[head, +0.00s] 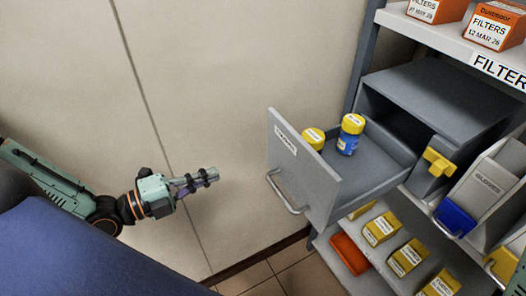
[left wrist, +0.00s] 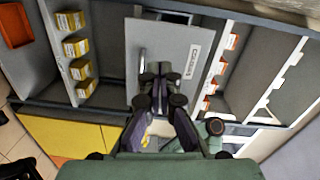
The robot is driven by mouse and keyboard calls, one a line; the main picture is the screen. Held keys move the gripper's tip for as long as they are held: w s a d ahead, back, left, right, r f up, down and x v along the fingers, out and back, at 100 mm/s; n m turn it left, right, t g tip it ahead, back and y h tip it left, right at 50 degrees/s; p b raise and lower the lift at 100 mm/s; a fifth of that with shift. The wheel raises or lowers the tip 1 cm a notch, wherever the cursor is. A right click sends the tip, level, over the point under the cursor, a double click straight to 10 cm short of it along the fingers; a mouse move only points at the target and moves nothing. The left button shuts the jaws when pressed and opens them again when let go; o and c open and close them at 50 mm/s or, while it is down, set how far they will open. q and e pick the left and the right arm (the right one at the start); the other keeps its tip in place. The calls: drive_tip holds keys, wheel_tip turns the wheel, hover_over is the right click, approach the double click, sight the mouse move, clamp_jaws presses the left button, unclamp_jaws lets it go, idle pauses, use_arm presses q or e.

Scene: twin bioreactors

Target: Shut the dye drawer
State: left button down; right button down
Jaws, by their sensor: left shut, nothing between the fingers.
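The dye drawer (head: 318,180) stands pulled out of its grey housing in the rack. Its front panel (head: 296,165) carries a white label and a bar handle (head: 287,194). Two yellow-capped containers stand inside, one (head: 349,135) with a blue body, the other (head: 313,139) partly hidden by the front panel. My left gripper (head: 214,174) is shut and empty, left of the drawer front with a gap between them. In the left wrist view the shut fingers (left wrist: 160,72) point toward the drawer front (left wrist: 172,45), overlapping it in the picture. My right gripper is not in view.
Orange filter boxes (head: 494,29) stand on the upper shelf (head: 440,35). Several yellow boxes (head: 408,257) and an orange tray (head: 349,254) sit below the drawer. A yellow piece (head: 438,163) and a blue bin (head: 455,218) are to the right. The wall side is clear.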

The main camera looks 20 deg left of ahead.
use_arm(q)
drive_tip(key=m, duration=0.2)
drive_tip(key=b, duration=0.8)
approach(274, 151)
drive_tip(key=x, duration=0.3)
drive_tip(key=shift+w+d+f+h+b, duration=0.15)
drive_tip(key=shift+w+d+b, duration=0.1)
drive_tip(key=shift+w+b, duration=0.15)
drive_tip(key=shift+w+d+h+b, duration=0.15)
drive_tip(key=shift+w+d+b, duration=0.1)
drive_tip(key=shift+w+b, duration=0.15)
drive_tip(key=shift+b+x, duration=0.35)
drive_tip(key=shift+x, duration=0.6)
drive_tip(key=shift+d, duration=0.1)
